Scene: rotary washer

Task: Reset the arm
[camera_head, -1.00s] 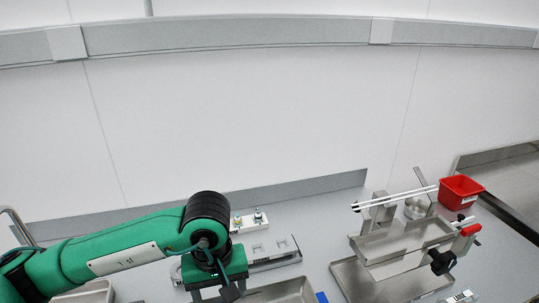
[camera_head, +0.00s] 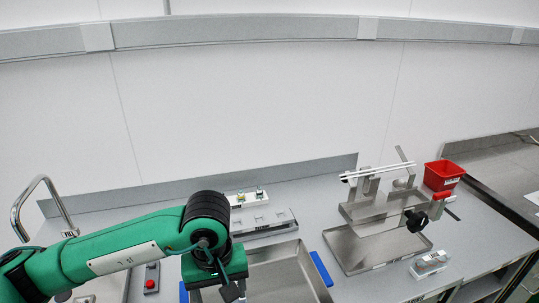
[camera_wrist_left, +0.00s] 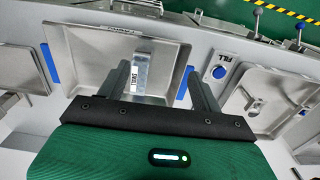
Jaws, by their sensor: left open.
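My left arm comes in from the left in the head view, with its green wrist at the lower middle. My left gripper (camera_head: 230,291) points down over the left part of a metal tray (camera_head: 285,268), its fingertips partly cut off by the frame edge. In the left wrist view the gripper (camera_wrist_left: 162,72) has two grey fingers spread well apart. A small silver block with a label (camera_wrist_left: 141,70) lies in the tray beyond them and shows between the fingers. I see nothing held. My right arm is in neither current view.
A steel stand with white rods (camera_head: 378,172) sits over a second tray (camera_head: 378,250) at right. A red bin (camera_head: 443,175) stands behind it. A metal tap (camera_head: 45,200), a red button box (camera_head: 151,279) and a white block (camera_head: 247,199) are also on the bench.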

